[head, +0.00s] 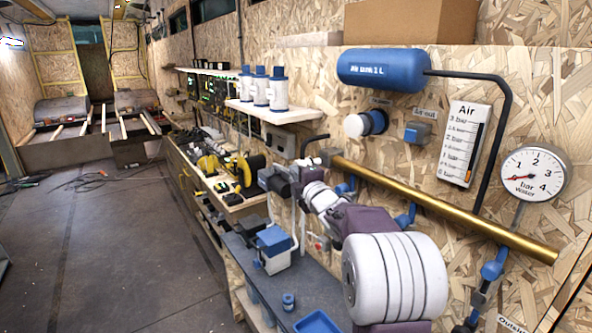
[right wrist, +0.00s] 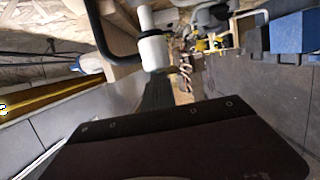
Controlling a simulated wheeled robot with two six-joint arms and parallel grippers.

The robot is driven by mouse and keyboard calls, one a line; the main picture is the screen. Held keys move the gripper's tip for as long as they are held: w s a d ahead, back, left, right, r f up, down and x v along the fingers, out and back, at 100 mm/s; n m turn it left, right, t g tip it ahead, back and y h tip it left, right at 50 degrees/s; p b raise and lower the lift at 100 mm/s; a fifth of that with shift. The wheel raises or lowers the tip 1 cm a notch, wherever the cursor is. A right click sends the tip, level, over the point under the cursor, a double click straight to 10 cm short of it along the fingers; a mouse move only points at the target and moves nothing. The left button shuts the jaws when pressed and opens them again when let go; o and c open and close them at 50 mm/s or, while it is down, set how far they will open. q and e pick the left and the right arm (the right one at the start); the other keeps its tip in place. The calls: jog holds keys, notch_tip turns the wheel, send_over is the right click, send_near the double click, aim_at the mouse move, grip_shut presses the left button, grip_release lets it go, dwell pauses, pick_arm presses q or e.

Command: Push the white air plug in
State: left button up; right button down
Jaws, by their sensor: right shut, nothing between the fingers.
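A white round plug (head: 355,126) with a blue part against its right side sits on the chipboard wall, below the blue air tank (head: 385,70). I cannot tell how deep it sits. My right gripper (head: 266,180) is shut and empty, below and left of the plug, clearly apart from it, in front of the bench. In the right wrist view its dark fingers (right wrist: 160,92) are together. A white cylinder (right wrist: 153,45) stands beyond them there; I cannot tell what it is. My left gripper is not in view.
A brass pipe (head: 450,212) runs along the wall below the plug. A shelf (head: 285,113) holds white bottles. A blue "Air out" box (head: 417,133), an air scale (head: 465,145) and a water gauge (head: 533,174) are to the right. The floor (head: 100,240) at left is mostly clear.

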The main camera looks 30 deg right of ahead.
jog(key=d, duration=0.2)
jog(key=d+p, duration=0.1)
jog(key=d, duration=0.2)
jog(key=shift+w+r, duration=0.1)
jog(key=shift+w, duration=0.1)
dwell(0.4)
